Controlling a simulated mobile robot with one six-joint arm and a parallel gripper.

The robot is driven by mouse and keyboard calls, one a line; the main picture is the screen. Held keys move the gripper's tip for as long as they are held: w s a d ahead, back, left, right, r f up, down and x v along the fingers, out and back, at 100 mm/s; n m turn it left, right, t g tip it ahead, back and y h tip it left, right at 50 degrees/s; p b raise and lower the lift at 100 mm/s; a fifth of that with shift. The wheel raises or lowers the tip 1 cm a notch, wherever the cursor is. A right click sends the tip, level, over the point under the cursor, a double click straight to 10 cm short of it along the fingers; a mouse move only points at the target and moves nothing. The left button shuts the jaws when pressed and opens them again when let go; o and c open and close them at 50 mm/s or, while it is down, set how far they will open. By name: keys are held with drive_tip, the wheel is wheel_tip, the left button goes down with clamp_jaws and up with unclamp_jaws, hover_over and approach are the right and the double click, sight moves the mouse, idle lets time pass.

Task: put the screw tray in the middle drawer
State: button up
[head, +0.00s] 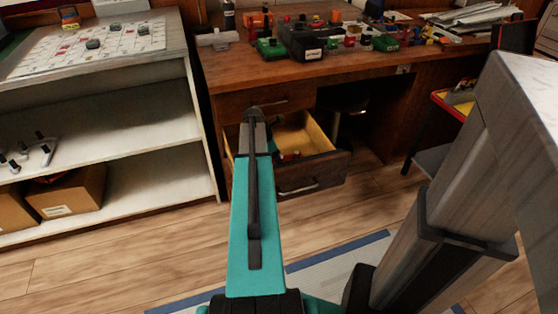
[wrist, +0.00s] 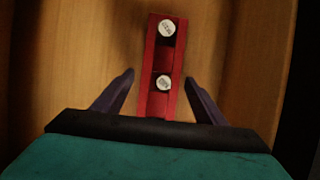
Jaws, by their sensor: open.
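A narrow red tray (wrist: 164,60), which looks like the screw tray, lies on the drawer's wooden floor in the wrist view. Two round pale labelled tops show in it. My gripper (wrist: 159,79) is open, with one finger on each side of the tray's near part. I cannot tell whether the fingers touch it. In the head view, the open drawer (head: 312,174) below the shut top drawer (head: 265,103) looks like the middle drawer. A bit of red (head: 290,156) shows inside it. My arm hides the drawer's left part and the gripper's fingers.
The desk top (head: 235,70) holds a dark box (head: 308,45) and many small coloured parts. A white shelf unit (head: 120,185) with cardboard boxes (head: 68,192) stands left. A red-framed cart (head: 455,100) is at right. Wooden floor is clear before the desk.

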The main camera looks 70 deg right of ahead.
drive_tip(key=shift+r, duration=0.1)
drive_tip(key=p+v, duration=0.3)
drive_tip(key=v, duration=0.9)
idle(0.6)
